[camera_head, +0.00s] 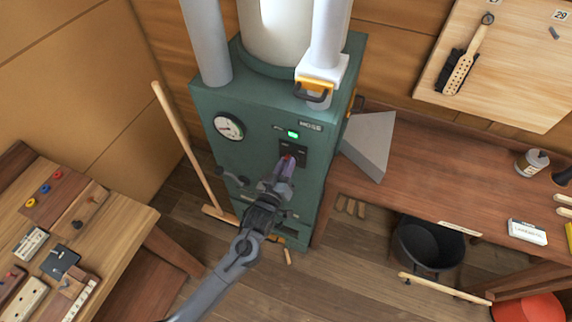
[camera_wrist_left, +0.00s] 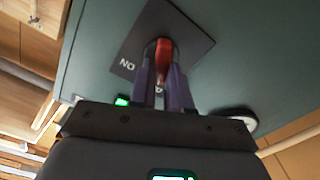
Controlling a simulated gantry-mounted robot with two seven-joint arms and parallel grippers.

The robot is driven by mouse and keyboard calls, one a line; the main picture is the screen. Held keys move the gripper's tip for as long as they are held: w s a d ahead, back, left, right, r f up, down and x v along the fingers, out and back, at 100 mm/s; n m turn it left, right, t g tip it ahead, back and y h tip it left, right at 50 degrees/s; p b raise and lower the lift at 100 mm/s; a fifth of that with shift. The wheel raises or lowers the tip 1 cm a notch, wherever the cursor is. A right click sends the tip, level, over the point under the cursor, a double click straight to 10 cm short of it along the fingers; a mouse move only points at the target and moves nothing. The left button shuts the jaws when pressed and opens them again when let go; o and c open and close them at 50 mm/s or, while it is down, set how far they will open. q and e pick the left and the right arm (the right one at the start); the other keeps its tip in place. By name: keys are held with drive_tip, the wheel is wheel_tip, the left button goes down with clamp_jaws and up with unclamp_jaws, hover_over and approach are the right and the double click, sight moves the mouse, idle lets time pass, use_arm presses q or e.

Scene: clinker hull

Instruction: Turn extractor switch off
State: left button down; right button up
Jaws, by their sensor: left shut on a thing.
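The extractor is a green cabinet (camera_head: 255,150) in the middle of the head view, with a gauge and a lit green lamp (camera_head: 293,134). Its switch has a red lever (camera_wrist_left: 163,58) on a dark plate (camera_wrist_left: 188,30), seen close in the left wrist view. My left gripper (camera_head: 286,162) reaches the front of the cabinet at the switch. In the left wrist view its two purple fingers (camera_wrist_left: 163,78) are shut on the red lever, one on each side. Part of the plate's lettering is hidden behind the fingers. The right gripper does not show.
A wooden bench (camera_head: 440,178) stands right of the cabinet, with a black bucket (camera_head: 428,245) below it. A table (camera_head: 110,225) with small parts is at the left. A long wooden handle (camera_head: 185,140) leans left of the cabinet. Grey ducts (camera_head: 206,45) rise from its top.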

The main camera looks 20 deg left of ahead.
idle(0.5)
use_arm(q)
drive_tip(key=c, duration=1.1)
unclamp_jaws()
drive_tip(key=shift+s, duration=5.4)
